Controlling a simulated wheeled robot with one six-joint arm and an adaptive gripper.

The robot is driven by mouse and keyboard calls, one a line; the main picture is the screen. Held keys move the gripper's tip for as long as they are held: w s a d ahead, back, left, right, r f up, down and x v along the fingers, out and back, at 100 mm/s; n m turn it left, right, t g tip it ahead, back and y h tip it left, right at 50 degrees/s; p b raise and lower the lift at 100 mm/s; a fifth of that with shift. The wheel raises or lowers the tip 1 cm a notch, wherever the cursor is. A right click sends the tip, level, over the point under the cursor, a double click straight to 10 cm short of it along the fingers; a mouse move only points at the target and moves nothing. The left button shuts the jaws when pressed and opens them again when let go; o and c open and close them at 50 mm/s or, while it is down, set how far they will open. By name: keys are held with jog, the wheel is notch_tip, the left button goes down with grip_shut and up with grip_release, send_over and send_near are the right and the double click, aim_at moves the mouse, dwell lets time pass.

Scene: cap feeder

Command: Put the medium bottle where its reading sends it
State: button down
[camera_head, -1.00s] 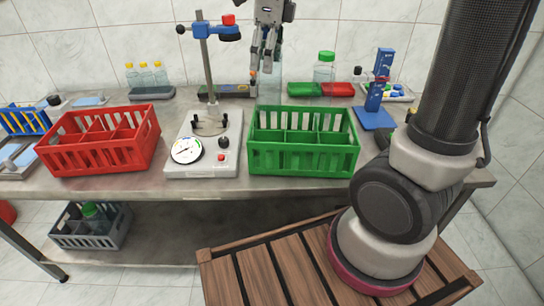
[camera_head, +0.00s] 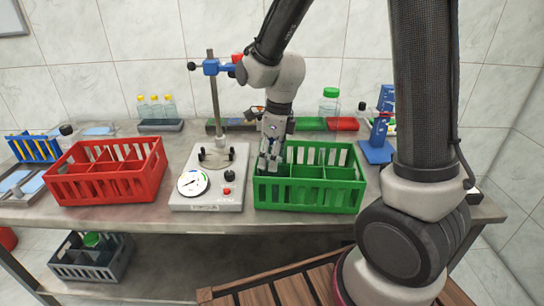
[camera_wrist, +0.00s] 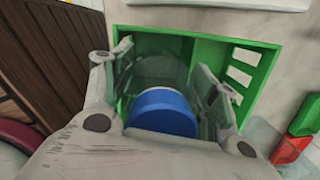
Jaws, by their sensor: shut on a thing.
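My gripper (camera_head: 270,158) points down at the back left compartment of the green crate (camera_head: 308,196). In the wrist view my gripper (camera_wrist: 165,95) is shut on a clear bottle with a blue cap (camera_wrist: 162,112), between its two fingers. The green crate's wall (camera_wrist: 262,72) surrounds the bottle's lower part there. I cannot tell whether the bottle touches the crate floor. In the head view the bottle is mostly hidden by the gripper and crate. The test stand (camera_head: 208,180) with a round dial gauge (camera_head: 193,183) stands left of the green crate; its needle is too small to read.
A red crate (camera_head: 105,182) stands at the left. A green-capped bottle (camera_head: 328,106) stands behind the green crate, near a red pad (camera_head: 342,124). A blue stand (camera_head: 380,135) is at the right. Small yellow-capped bottles (camera_head: 156,106) stand at the back. A grey crate (camera_head: 92,262) is below.

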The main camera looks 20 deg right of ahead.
jog(key=shift+f, duration=0.35)
jog(key=shift+c, duration=2.1)
grip_release()
jog(key=r, duration=0.4)
jog(key=d+r, duration=0.1)
jog(key=r, duration=0.3)
jog(key=s+r, duration=0.1)
jog(key=r, duration=0.3)
jog(key=shift+d+r, duration=0.15)
jog(key=shift+r, duration=0.05)
jog(key=s+d+r+n+t, duration=0.1)
jog(key=s+d+r+n, duration=0.1)
jog(key=s+d+n, duration=0.5)
jog(key=s+d+r+n+t+h, duration=0.1)
jog(key=s+d+n, duration=0.6)
jog(key=n, duration=1.1)
jog(key=shift+s+r+t, duration=0.7)
jog(key=shift+s+r, duration=0.65)
jog(key=shift+s, duration=0.8)
